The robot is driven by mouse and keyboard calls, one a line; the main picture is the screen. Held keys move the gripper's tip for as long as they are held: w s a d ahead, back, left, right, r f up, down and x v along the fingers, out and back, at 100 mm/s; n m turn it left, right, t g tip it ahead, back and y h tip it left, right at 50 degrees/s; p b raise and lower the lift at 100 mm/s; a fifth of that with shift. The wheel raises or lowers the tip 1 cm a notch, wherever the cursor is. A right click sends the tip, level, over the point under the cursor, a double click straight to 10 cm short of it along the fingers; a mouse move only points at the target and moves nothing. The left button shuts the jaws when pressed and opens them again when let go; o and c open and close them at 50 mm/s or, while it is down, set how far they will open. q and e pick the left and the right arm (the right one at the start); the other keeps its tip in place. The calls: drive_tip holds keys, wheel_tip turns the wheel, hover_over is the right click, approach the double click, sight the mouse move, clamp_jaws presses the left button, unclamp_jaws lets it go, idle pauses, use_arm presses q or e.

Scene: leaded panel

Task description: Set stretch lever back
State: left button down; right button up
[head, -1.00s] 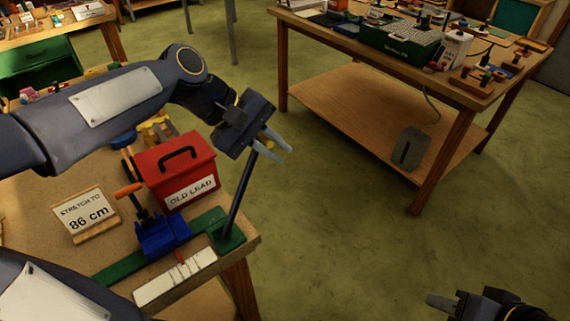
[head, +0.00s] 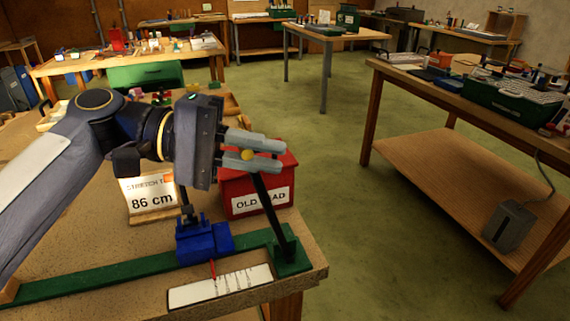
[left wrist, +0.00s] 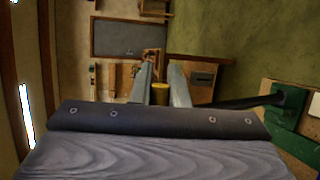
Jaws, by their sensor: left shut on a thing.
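The stretch lever is a black rod (head: 270,208) rising from a green foot (head: 292,258) at the right end of the green rail (head: 110,277). It leans left in the head view, and its yellow knob (head: 248,155) sits between the fingers of my left gripper (head: 252,150). The left gripper is shut on the knob, which also shows in the left wrist view (left wrist: 160,93). A blue clamp block (head: 200,240) sits on the rail left of the lever. A red pointer (head: 212,268) stands at a white marked scale (head: 222,287). My right gripper is out of view.
A red box labelled "OLD LEAD" (head: 262,201) stands close behind the lever. A sign reading "86 cm" (head: 152,198) stands behind the rail. The bench's right edge is just beyond the lever foot, with open floor (head: 335,175) beyond.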

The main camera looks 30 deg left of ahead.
use_arm(q)
drive_tip(key=shift+s+a+f, duration=0.1)
drive_tip(key=shift+s+a, duration=0.05)
drive_tip(key=shift+s, duration=0.05)
idle(0.3)
drive_tip(key=c, duration=1.8)
unclamp_jaws()
drive_tip(key=o, duration=0.4)
drive_tip(key=shift+s+a, duration=0.15)
drive_tip(key=v, duration=0.7)
drive_tip(key=shift+a, duration=0.3)
